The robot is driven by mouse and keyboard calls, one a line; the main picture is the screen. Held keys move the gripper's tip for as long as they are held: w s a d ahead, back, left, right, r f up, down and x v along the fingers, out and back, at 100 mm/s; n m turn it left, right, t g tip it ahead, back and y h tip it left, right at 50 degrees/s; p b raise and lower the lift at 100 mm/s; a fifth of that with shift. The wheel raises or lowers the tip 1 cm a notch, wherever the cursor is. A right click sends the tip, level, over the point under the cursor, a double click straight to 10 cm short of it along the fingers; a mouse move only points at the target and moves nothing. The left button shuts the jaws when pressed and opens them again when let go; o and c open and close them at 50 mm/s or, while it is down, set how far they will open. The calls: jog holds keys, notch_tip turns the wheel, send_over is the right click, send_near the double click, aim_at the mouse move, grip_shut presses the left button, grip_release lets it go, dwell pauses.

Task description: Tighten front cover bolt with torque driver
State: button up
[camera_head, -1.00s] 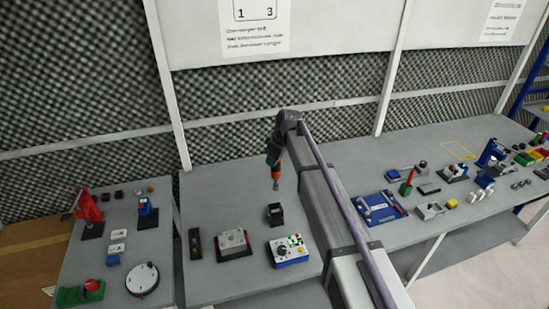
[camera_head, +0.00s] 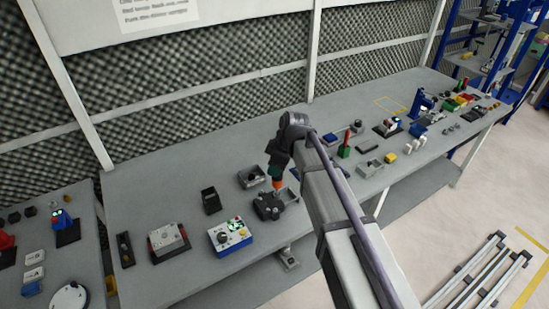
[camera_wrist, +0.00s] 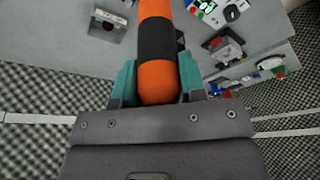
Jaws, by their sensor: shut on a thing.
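My gripper (camera_head: 274,166) is shut on the orange and black torque driver (camera_head: 278,184), which points down at the bench. In the wrist view my gripper (camera_wrist: 158,80) has its teal fingers on both sides of the driver handle (camera_wrist: 156,40). The driver is over a dark, blocky part (camera_head: 268,207), likely the one with the front cover. The driver tip is hidden, so I cannot tell whether it touches. In the wrist view the driver covers most of this part (camera_wrist: 181,40). No bolt can be made out.
A grey open box (camera_head: 252,178) stands just behind the dark part. A black holder (camera_head: 210,201), a blue and white control box (camera_head: 230,236) and a grey plate fixture (camera_head: 168,241) are to the left.

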aim_at(274, 182)
jog(key=shift+s+a, duration=0.1)
jog(key=shift+a, duration=0.25)
notch_tip(274, 182, down, 6)
jog(key=b, duration=0.5)
jog(key=shift+r+b, duration=0.1)
jog(key=shift+b, duration=0.3)
jog(key=shift+f+b, duration=0.9)
dwell(3.1)
jog(key=shift+r, duration=0.15)
